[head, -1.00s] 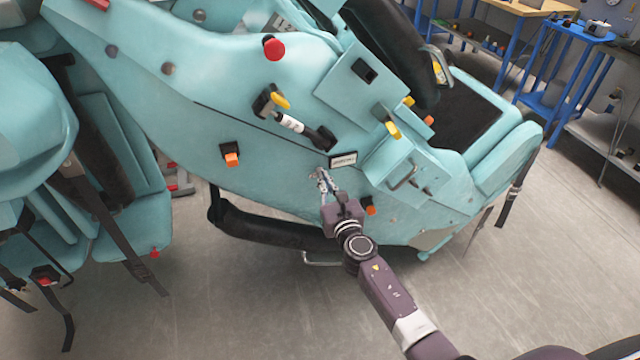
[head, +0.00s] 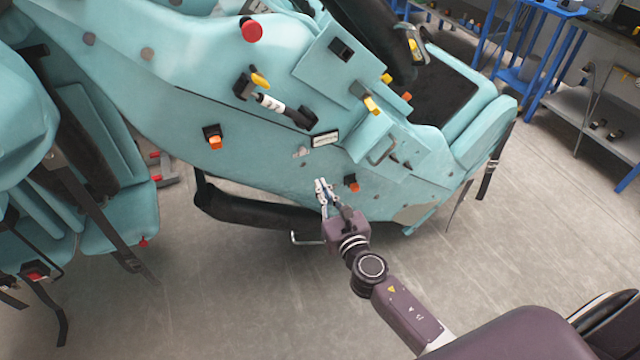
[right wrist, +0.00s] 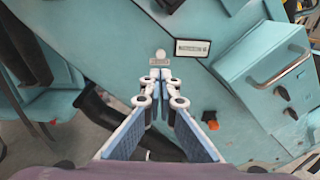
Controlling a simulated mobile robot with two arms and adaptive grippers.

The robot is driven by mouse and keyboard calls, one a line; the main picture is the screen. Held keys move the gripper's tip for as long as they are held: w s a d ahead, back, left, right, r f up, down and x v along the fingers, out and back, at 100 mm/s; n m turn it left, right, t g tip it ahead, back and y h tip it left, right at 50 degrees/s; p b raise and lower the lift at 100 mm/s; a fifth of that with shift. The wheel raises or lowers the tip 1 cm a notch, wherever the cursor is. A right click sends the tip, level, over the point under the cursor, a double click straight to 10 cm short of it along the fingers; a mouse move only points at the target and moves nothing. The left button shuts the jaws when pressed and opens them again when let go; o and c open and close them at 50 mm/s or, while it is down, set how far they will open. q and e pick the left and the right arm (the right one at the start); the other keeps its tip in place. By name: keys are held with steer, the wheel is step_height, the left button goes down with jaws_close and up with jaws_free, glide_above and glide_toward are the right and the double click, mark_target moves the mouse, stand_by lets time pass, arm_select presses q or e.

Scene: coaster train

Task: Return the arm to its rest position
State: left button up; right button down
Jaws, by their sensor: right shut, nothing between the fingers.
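My right arm comes in from the lower right of the head view. Its gripper (head: 322,186) is in front of the lower side of the teal coaster car (head: 240,110). In the right wrist view the gripper's fingers (right wrist: 160,77) are together at the tips with nothing between them. A small round white fitting (right wrist: 161,54) shows on the teal panel just beyond the tips. I cannot tell the exact gap to the panel. My left gripper is not in view.
The car's side carries an orange switch (head: 215,141), a red knob (head: 251,30), a white-and-black handle (head: 270,103) and a metal grab handle (head: 382,150). A black padded bar (head: 255,213) hangs below. Blue workbenches (head: 545,60) stand at upper right. Grey floor (head: 230,300) is open below.

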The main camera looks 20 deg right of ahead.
stand_by(0.7)
steer(key=s+d+f+m+g, duration=0.1)
steer(key=s+f+m+g, duration=0.3)
steer(key=f, duration=0.7)
steer(key=s+d+f+m+g, duration=0.1)
steer(key=s+f+m, duration=0.55)
steer(key=f, duration=0.45)
steer(key=s+d+f+m+g, duration=0.1)
steer(key=s+f+m+g, duration=0.35)
steer(key=f, duration=0.65)
steer(key=s+f+m+g, duration=0.2)
steer(key=s+f+m, duration=0.4)
steer(key=s, duration=0.6)
steer(key=s+a+f+m+g, duration=0.1)
steer(key=s+f+m, duration=0.5)
steer(key=s, duration=0.6)
steer(key=s+f+m+g+b, duration=0.1)
steer(key=s+f+m+g, duration=0.2)
steer(key=s, duration=1)
step_height(320, 180, down, 4)
steer(key=m, duration=0.3)
steer(key=shift+a+r+g, duration=0.25)
steer(key=shift+a+g, duration=0.1)
